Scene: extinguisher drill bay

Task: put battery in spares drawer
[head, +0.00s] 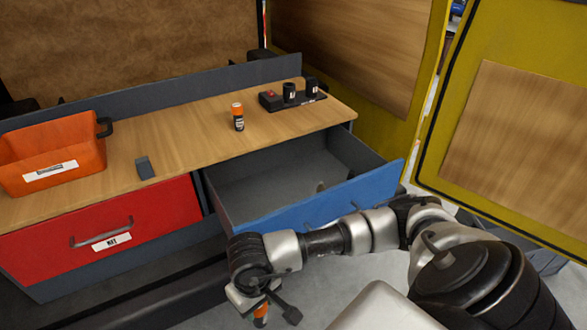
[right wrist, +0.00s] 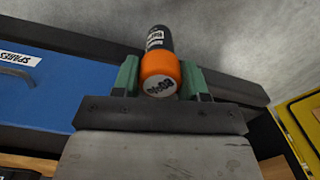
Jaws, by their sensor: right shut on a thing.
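My right gripper (head: 262,303) hangs low in front of the open blue drawer (head: 318,203), outside it. It is shut on an orange and black battery (head: 261,318). In the right wrist view the battery (right wrist: 158,70) sits between the green fingertips (right wrist: 160,80), its orange end towards the camera. The blue drawer front (right wrist: 60,95) there bears a label reading SPARES. The drawer is pulled out, and its grey floor shows, with a small pale thing on it that I cannot make out. A second orange and black battery (head: 238,117) stands upright on the bench. My left gripper is out of view.
The wooden bench top (head: 190,145) carries an orange bin (head: 55,155) at left, a small grey block (head: 145,167) and a black holder (head: 292,97) with cylinders. A red drawer (head: 105,232) is shut at left. Yellow-framed panels (head: 520,120) stand at right.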

